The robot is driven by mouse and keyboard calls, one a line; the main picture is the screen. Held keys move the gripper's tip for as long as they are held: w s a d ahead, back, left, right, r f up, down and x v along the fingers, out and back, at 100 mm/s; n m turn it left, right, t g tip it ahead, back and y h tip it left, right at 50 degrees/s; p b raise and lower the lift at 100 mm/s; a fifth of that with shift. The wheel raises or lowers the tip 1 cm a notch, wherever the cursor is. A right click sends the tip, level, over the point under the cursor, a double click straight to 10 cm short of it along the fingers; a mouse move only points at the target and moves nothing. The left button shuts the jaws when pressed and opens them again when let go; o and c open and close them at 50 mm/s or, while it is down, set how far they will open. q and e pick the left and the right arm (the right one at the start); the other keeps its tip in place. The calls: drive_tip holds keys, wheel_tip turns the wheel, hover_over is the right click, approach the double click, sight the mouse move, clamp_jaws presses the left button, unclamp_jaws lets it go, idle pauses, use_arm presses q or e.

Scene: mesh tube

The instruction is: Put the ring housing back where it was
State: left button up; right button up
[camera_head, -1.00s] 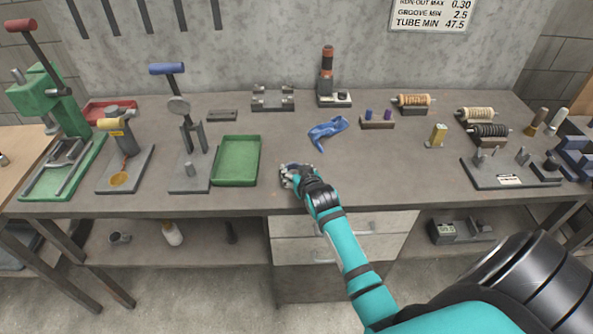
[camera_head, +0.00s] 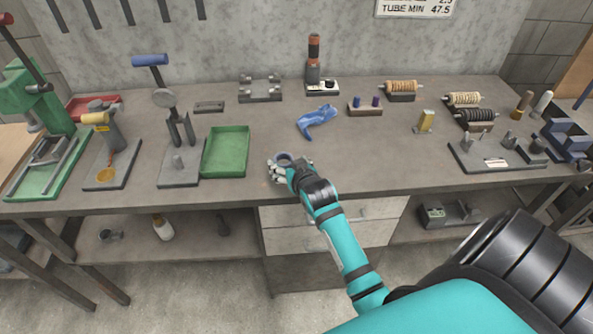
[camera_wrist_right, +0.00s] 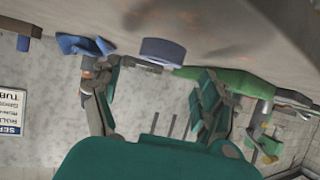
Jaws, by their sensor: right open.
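A small blue-grey ring, which looks like the ring housing (camera_head: 284,158), sits near the front edge of the bench, right of the green tray. In the right wrist view the ring housing (camera_wrist_right: 162,50) shows between the two spread fingers, seemingly resting on the bench top. My right gripper (camera_head: 279,169) is low over the bench at the ring. In the right wrist view the right gripper (camera_wrist_right: 158,75) is open, and I cannot tell whether a finger touches the ring. My left gripper is not in view.
A green tray (camera_head: 226,151) is just left of the right gripper. A blue cloth (camera_head: 317,121) lies behind it. A lever press (camera_head: 180,150) stands farther left. A fixture plate (camera_head: 495,155) is at the right.

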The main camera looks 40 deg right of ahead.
drive_tip(key=v, duration=0.8)
drive_tip(key=shift+s, duration=0.2)
drive_tip(key=shift+r, duration=0.1)
drive_tip(key=s+a+f+n+g+y, duration=0.1)
drive_tip(key=s+a+f+n+g, duration=0.2)
drive_tip(key=s, duration=0.5)
drive_tip(key=s+a+f+g+y, duration=0.2)
drive_tip(key=s+a+g, duration=0.1)
drive_tip(key=s+a, duration=0.35)
drive_tip(key=s+a+f+n+g+y, duration=0.1)
drive_tip(key=s+a+f+n+g, duration=0.2)
drive_tip(key=s, duration=0.5)
wheel_tip(320, 180, down, 25)
drive_tip(key=s+a+g, duration=0.1)
drive_tip(key=s, duration=0.1)
drive_tip(key=s+d+f+g, duration=0.1)
drive_tip(key=s+d+f, duration=0.1)
drive_tip(key=s+f, duration=1.4)
drive_tip(key=shift+d+f, duration=0.3)
drive_tip(key=shift+f, duration=0.05)
